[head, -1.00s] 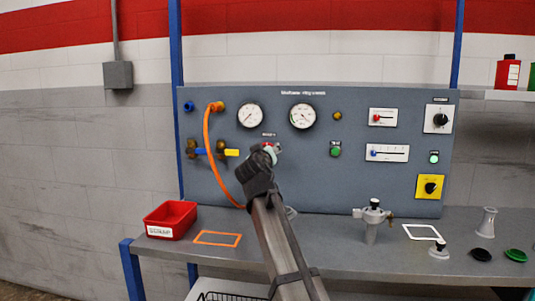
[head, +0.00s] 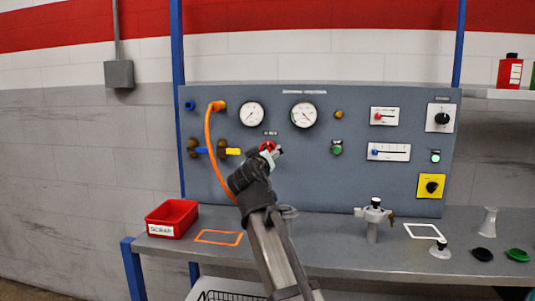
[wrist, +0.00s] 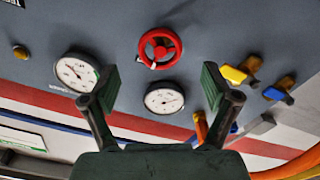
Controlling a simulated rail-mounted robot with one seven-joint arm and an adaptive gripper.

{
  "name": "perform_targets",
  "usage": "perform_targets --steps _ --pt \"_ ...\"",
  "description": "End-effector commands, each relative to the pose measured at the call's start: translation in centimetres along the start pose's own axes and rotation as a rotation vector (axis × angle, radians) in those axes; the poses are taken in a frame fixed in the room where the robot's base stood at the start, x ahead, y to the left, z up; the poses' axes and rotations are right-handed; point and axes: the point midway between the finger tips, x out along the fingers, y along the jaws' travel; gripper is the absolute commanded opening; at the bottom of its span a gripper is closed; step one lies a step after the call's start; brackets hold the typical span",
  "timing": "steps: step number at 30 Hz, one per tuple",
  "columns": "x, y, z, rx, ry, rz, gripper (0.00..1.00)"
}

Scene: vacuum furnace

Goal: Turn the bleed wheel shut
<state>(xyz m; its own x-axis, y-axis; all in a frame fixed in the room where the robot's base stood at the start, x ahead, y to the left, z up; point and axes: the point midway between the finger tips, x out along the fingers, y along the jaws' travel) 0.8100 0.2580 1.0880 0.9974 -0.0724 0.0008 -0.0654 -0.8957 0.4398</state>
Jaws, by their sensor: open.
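The bleed wheel is a small red handwheel (wrist: 160,47) on the grey panel, with a white mark on its rim. In the head view the wheel (head: 267,146) sits below and between the two gauges, partly hidden by my gripper (head: 272,154). In the wrist view my gripper (wrist: 160,88) is open and empty, its two dark green pads wide apart. The wheel shows beyond the fingertips, roughly centred between them sideways but higher in the picture. No contact with the wheel is visible.
Two white gauges (head: 251,114) (head: 303,115) sit above the wheel. An orange hose (head: 209,145) and yellow-handled and blue-handled valves (wrist: 235,75) (wrist: 275,93) are close by. The bench (head: 330,250) below holds a red scrap bin (head: 171,218) and a metal fitting (head: 373,218).

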Motion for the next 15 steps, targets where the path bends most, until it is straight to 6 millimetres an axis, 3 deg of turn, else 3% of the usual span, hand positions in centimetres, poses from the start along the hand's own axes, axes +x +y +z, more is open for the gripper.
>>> perform_targets --steps 1,6,15 --pt "-1.3 0.1 0.1 0.0 0.002 -0.001 0.87" --pt "-3.6 0.0 0.1 0.0 0.001 0.0 0.87" --pt "-4.8 0.0 0.0 0.0 0.0 0.0 0.87"
